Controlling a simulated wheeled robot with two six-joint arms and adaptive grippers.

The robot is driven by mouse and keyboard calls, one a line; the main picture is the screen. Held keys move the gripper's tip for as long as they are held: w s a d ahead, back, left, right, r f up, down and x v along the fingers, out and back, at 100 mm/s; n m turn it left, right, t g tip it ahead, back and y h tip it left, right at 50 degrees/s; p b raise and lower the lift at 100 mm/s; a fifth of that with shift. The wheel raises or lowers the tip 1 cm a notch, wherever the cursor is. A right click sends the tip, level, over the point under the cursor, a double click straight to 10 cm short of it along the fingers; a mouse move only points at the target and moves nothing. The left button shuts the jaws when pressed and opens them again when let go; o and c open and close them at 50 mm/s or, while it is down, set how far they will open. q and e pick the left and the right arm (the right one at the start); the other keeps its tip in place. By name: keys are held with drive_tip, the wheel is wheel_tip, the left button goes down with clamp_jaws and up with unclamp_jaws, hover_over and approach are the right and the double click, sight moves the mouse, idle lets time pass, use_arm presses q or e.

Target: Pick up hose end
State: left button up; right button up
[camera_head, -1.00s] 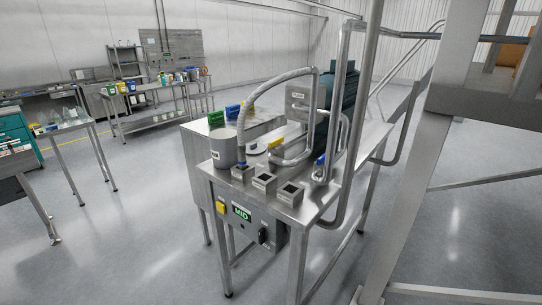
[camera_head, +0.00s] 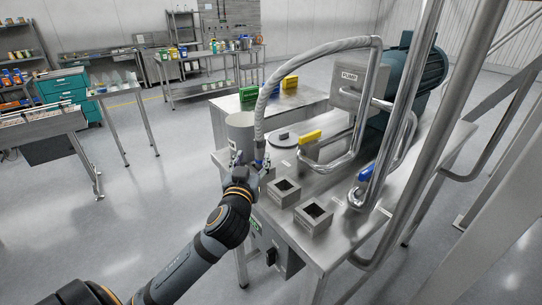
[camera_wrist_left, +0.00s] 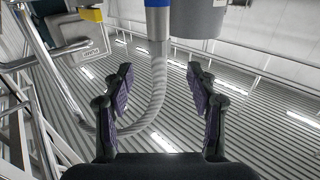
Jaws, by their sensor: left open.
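The grey braided hose (camera_head: 270,92) arches from the pump over the steel table, and its end drops toward the front left of the table. Its lower end, with a blue band, is partly hidden by my left gripper (camera_head: 247,170). In the left wrist view the hose end (camera_wrist_left: 158,25) shows at the top middle, with a blue band at the upper edge. There my left gripper (camera_wrist_left: 159,92) is open, its two dark fingers on either side of the hose. The hose lies between them in the picture; contact cannot be told.
A grey cylindrical pot (camera_head: 242,135) stands just left of the hose. Two square metal sockets (camera_head: 285,192) sit right of my gripper. Yellow (camera_head: 310,137) and blue (camera_head: 366,173) handles and bent steel pipes (camera_head: 408,130) crowd the tabletop. Floor to the left is open.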

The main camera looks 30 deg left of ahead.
sight(259, 144)
use_arm(q)
drive_tip(key=p+x, duration=0.1)
drive_tip(key=x, duration=0.3)
drive_tip(key=shift+w, duration=0.3)
drive_tip(key=shift+w+f, duration=0.15)
drive_tip(key=shift+w, duration=0.15)
drive_tip(key=shift+w+a+r+p, duration=0.3)
drive_tip(key=shift+w+p, duration=0.05)
drive_tip(key=shift+p, duration=0.25)
drive_tip(key=p+x, duration=0.1)
drive_tip(key=x, duration=0.2)
drive_tip(key=shift+w+a+f+p, duration=0.1)
drive_tip(key=shift+w+f+p, duration=0.05)
drive_tip(key=shift+w+p, duration=0.2)
drive_tip(key=shift+w+f, duration=0.1)
drive_tip(key=shift+w, duration=0.15)
drive_tip(key=shift+s, duration=0.2)
drive_tip(key=c, duration=0.5)
drive_tip(key=shift+w, duration=0.1)
clamp_jaws()
use_arm(e)
drive_tip(key=r, duration=0.4)
drive_tip(key=shift+s+d, duration=0.2)
drive_tip(key=shift+d, duration=0.05)
